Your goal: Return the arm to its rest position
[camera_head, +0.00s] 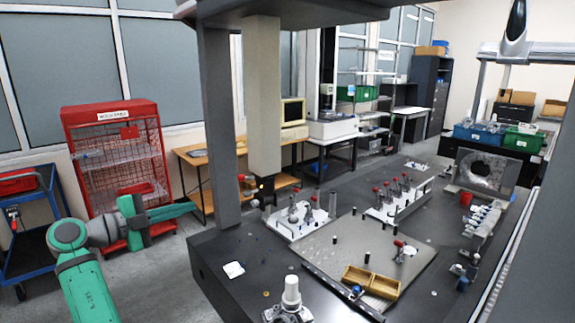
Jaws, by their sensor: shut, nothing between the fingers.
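My green and grey arm rises from the lower left of the head view and bends to the right at a grey joint. My gripper (188,208) is at its end, pointing right, level with the lower part of the red cage. It is shut and empty. It is left of the dark upright of the gantry, with a gap between them in the picture.
A dark gantry upright (216,125) stands right of my gripper, on the black measuring table (235,250) with its fixtures and wooden box (371,281). A red wire cage (118,155) and a blue cart (38,225) stand behind my arm. Grey floor shows between.

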